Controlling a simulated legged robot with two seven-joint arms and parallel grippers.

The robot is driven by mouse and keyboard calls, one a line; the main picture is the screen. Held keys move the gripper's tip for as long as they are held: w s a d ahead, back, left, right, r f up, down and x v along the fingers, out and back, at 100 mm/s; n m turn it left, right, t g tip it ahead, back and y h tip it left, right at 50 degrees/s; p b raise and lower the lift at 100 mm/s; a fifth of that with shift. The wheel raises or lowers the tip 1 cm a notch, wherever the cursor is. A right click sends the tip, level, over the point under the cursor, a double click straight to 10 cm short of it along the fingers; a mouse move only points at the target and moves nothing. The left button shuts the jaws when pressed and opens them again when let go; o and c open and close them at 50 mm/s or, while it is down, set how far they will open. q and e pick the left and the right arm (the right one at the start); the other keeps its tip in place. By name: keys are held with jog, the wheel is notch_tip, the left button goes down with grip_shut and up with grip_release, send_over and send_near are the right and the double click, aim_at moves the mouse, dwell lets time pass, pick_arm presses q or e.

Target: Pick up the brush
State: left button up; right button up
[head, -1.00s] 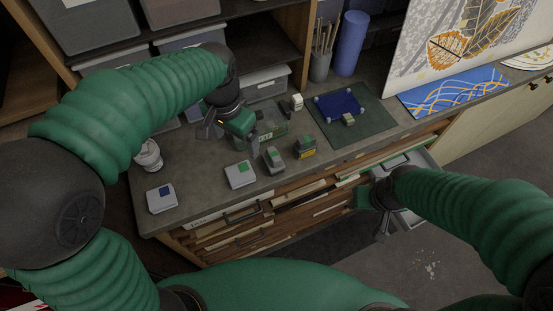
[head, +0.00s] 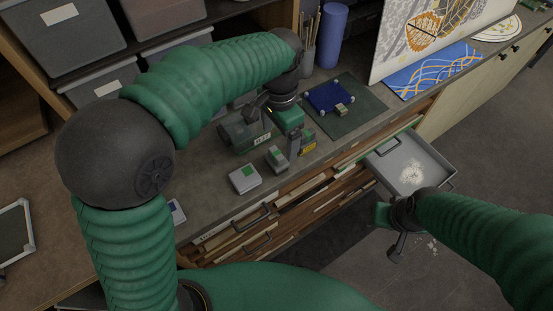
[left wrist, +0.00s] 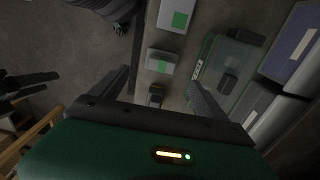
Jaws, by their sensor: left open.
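Thin paint brushes (head: 307,28) stand upright in a grey cup (head: 308,62) at the back of the counter in the head view. No separate loose brush can be made out. My left gripper (head: 276,130) is open, pointing down over the counter, apart from the cup and in front of it. In the left wrist view its spread fingers (left wrist: 160,77) have a white box with a green label (left wrist: 160,62) and a dark and yellow block (left wrist: 155,95) between them, below. My right gripper (head: 390,230) hangs in front of the open drawer; its opening is unclear.
A clear bin (head: 243,137) stands left of my left gripper. A green mat (head: 365,117) holds a dark blue sheet (head: 328,97) and a small block. White fragments lie in the open drawer (head: 388,158). A blue roll (head: 331,35) stands beside the cup.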

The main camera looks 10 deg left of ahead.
aim_at(274, 159)
pick_arm(q)
jog(key=f, duration=0.4)
jog(key=shift+s+d+f, duration=0.15)
jog(key=shift+d+f, duration=0.15)
jog(key=shift+d, duration=0.05)
jog(key=f, duration=0.1)
jog(key=a+f, duration=0.1)
jog(key=f, duration=0.1)
jog(key=a+f, duration=0.1)
jog(key=f, duration=0.1)
jog(key=shift+p, duration=0.3)
jog(key=shift+f, duration=0.25)
jog(key=shift+d, duration=0.4)
jog(key=shift+c, duration=0.2)
jog(key=shift+d+r, duration=0.1)
jog(key=shift+d, duration=0.1)
jog(key=c, duration=0.5)
jog(key=shift+a, duration=0.3)
jog(key=c, duration=0.9)
